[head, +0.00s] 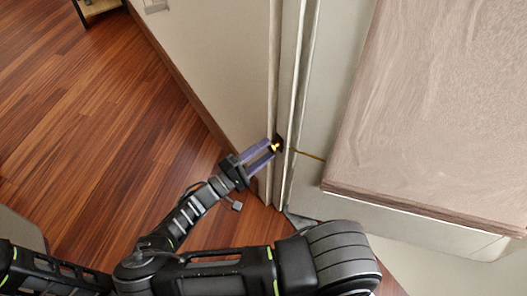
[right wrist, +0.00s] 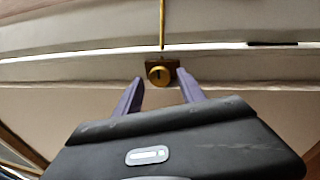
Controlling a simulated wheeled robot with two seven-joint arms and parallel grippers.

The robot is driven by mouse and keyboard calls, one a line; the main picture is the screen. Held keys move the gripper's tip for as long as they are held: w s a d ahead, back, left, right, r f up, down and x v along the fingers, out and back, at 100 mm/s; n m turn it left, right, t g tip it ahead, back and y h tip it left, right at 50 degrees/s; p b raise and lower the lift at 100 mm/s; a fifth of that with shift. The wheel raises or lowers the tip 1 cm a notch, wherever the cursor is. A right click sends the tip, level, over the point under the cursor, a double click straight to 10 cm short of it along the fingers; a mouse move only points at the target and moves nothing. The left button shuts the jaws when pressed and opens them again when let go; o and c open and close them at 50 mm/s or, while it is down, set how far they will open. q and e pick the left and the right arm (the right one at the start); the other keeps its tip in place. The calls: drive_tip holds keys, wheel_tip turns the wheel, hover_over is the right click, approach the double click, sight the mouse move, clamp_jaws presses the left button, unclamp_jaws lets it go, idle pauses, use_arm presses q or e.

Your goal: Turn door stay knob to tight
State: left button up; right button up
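The door stay knob (right wrist: 160,75) is a small round brass knob with a dark slot, on a dark brown mounting block. A thin brass rod (right wrist: 162,24) runs up from it in the right wrist view. In the head view the knob (head: 276,147) is a small yellow spot at the edge of the pale panels, partly hidden by my fingers. My right gripper (head: 267,153) is open, its two purple fingers pointing at the knob. In the right wrist view the fingertips (right wrist: 159,79) lie on either side of the knob, with gaps showing. My left gripper is not in view.
A pale door or wall panel (head: 215,65) rises left of the knob. Narrow upright frame edges (head: 296,75) stand beside it. A large light wooden slab (head: 440,95) takes up the right side. Reddish wood floor (head: 95,125) is open at left.

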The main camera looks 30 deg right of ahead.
idle(0.3)
drive_tip(key=a, duration=0.2)
drive_tip(key=a+f, duration=0.1)
drive_tip(key=a, duration=0.4)
drive_tip(key=shift+s+a+f+p, duration=0.2)
drive_tip(key=shift+s+a+p, duration=0.1)
drive_tip(key=shift+p, duration=0.1)
